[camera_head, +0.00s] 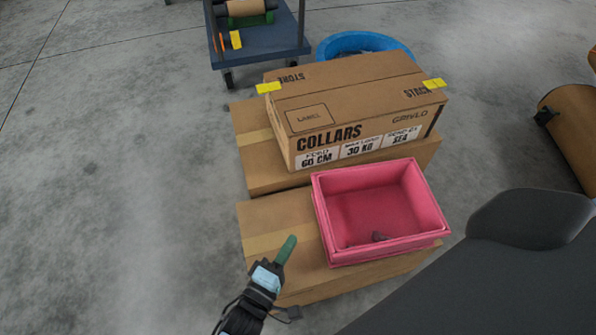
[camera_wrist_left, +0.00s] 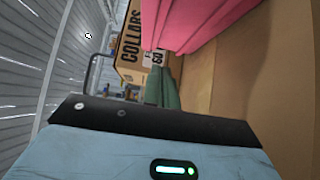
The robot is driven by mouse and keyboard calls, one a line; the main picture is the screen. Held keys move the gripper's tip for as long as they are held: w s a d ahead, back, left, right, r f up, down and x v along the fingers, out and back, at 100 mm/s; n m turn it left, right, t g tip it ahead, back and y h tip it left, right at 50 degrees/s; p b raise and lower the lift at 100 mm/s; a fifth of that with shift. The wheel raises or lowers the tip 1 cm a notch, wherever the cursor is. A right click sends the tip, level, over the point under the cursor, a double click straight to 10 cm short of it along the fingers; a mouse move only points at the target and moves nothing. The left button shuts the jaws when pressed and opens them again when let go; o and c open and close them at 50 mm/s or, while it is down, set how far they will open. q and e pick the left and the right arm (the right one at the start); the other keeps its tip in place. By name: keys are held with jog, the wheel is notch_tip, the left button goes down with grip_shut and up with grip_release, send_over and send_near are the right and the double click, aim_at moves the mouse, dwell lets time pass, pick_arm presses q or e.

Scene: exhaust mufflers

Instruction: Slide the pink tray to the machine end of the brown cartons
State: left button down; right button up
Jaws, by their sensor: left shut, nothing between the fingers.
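The pink tray (camera_head: 383,209) sits on the right part of the nearest brown carton (camera_head: 281,222). It is open on top, with a small dark object lying inside. Its pink side also shows at the top of the left wrist view (camera_wrist_left: 200,22). My left gripper (camera_head: 287,248), with green fingers, is shut and empty above the left part of that carton, left of the tray and apart from it in the head view. The fingers also show in the left wrist view (camera_wrist_left: 163,88). My right gripper is not in view.
A carton marked COLLARS (camera_head: 350,110) with yellow tabs rests on another brown carton (camera_head: 250,165) behind. A blue cart (camera_head: 262,42) and a blue round tub (camera_head: 345,42) stand further back. A brown cylindrical object (camera_head: 572,130) is at right. Grey floor at left is clear.

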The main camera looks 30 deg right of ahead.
pick_arm(q)
jog(key=p+v, duration=0.1)
jog(key=v, duration=0.3)
jog(key=shift+s+a, duration=0.15)
jog(key=shift+s, duration=0.05)
jog(key=shift+s+a, duration=0.35)
jog(key=shift+a, duration=0.2)
